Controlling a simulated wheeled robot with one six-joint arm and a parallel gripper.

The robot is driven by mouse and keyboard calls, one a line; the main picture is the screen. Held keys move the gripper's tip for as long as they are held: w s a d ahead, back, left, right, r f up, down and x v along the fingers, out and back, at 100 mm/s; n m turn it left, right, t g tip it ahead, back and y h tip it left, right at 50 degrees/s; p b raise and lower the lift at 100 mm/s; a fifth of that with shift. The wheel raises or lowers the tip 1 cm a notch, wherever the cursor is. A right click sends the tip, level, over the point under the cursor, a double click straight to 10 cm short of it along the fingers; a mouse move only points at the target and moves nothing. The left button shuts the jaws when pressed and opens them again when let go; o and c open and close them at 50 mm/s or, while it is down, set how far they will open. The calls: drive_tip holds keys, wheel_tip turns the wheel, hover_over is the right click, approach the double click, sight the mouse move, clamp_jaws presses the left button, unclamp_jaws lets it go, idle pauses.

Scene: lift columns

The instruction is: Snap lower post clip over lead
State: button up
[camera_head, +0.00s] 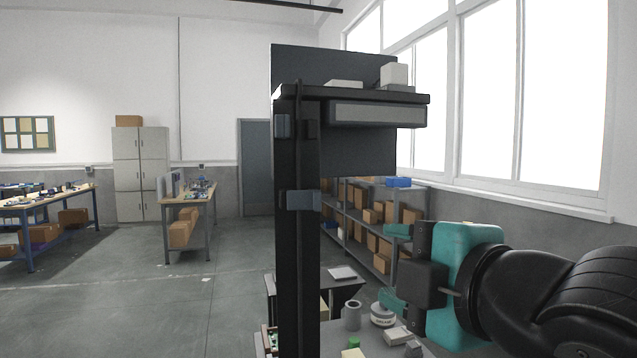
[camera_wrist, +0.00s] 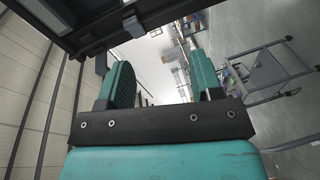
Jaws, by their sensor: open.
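A dark upright post (camera_head: 296,265) stands in the middle of the head view. A blue-grey lower clip (camera_head: 301,201) sits across it. Higher up, an upper clip (camera_head: 283,126) shows as separate pieces at the post's sides. A thin dark line, perhaps the lead (camera_head: 299,105), runs down the post's upper part; I cannot follow it to the lower clip or tell whether that clip is closed. My gripper (camera_head: 394,265) is open and empty, right of the post and lower than the lower clip. Its teal fingers (camera_wrist: 160,78) stand apart in the wrist view.
A dark shelf (camera_head: 352,96) with small boxes juts right from the post top. Below are a cup (camera_head: 352,315), a round tin (camera_head: 383,314) and small blocks on a worktop. Shelving with cartons (camera_head: 370,215) stands behind. A wheeled cart (camera_wrist: 265,72) shows in the wrist view.

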wheel_tip(320, 180, up, 4)
drive_tip(key=n+t+y, duration=0.1)
drive_tip(key=n, duration=0.1)
drive_tip(key=p, duration=0.4)
approach(319, 202)
drive_tip(key=x, duration=0.8)
drive_tip(key=shift+r, duration=0.1)
drive_tip(key=shift+x, duration=0.85)
drive_tip(key=shift+c, duration=0.4)
